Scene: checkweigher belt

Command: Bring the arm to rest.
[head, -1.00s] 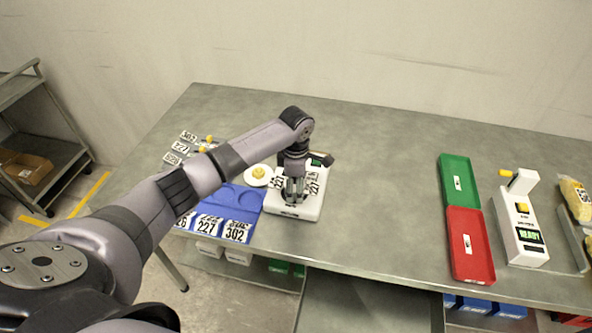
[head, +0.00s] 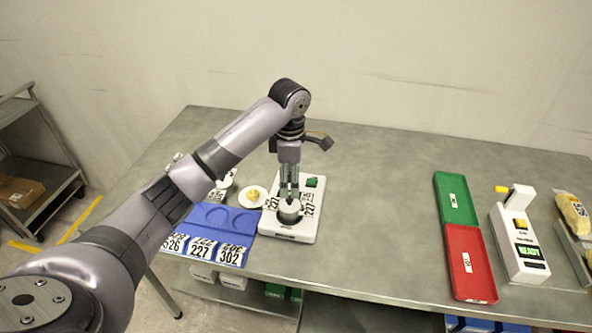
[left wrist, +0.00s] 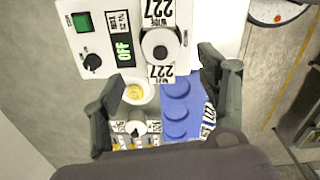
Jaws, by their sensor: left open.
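My left gripper (head: 289,192) is open above the white scale (head: 285,237) on the table. A round grey weight (head: 289,215) stands on the scale below the fingers, between labels reading 227. In the left wrist view the open fingers (left wrist: 162,68) are spread wide with nothing between them. My right gripper is not in view.
A blue tray (head: 203,236) with round recesses and number labels is left of the scale. A white dish (head: 253,197) with a yellow item sits beside them. Green (head: 456,199) and red (head: 469,263) trays and a READY device (head: 518,247) stand right. The middle table is clear.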

